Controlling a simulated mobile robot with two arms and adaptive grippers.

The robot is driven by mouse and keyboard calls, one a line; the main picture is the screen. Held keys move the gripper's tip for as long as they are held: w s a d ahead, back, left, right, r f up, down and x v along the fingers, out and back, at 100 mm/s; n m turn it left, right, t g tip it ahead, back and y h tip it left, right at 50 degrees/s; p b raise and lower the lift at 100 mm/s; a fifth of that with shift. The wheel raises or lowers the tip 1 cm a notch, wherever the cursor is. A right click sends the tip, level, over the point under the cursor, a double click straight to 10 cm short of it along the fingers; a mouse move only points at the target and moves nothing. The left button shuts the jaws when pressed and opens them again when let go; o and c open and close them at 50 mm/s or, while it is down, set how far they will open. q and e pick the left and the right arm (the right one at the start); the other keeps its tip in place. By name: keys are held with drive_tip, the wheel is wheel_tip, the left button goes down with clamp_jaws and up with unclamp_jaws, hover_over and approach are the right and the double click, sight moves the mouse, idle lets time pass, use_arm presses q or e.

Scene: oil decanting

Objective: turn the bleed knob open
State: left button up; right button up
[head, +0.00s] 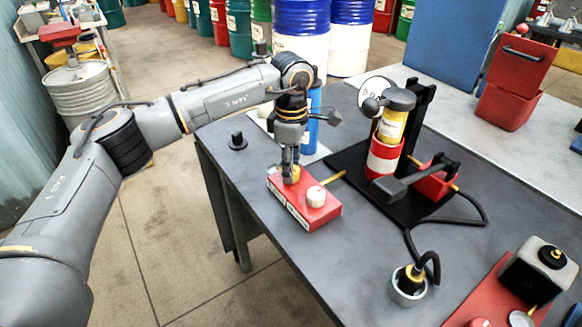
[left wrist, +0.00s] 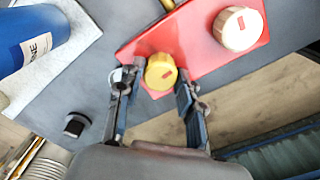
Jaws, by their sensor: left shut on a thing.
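A red box (head: 318,213) lies on the grey workbench and carries two knobs. One is a yellow knob (left wrist: 161,72) and the other a cream knob (left wrist: 238,28) with a red mark on its top. The cream knob also shows in the head view (head: 316,197), to the right of my left gripper (head: 290,178). My left gripper points down and is shut on the yellow knob, with one finger on each side of it. I cannot tell which knob is the bleed knob from any label. My right gripper is in neither view.
A red-and-white cylinder (head: 383,160) stands on a black stand right of the box, with a hose to a grey cup (head: 408,287). A blue bottle (head: 314,120) stands behind my gripper. A small black knob-like piece (head: 238,141) sits near the bench's left edge.

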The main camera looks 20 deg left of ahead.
use_arm(q)
drive_tip(key=shift+m, duration=0.6)
drive_tip(key=o, duration=1.2)
drive_tip(key=shift+r, duration=0.1)
wheel_tip(320, 180, up, 12)
drive_tip(key=shift+f, duration=0.1)
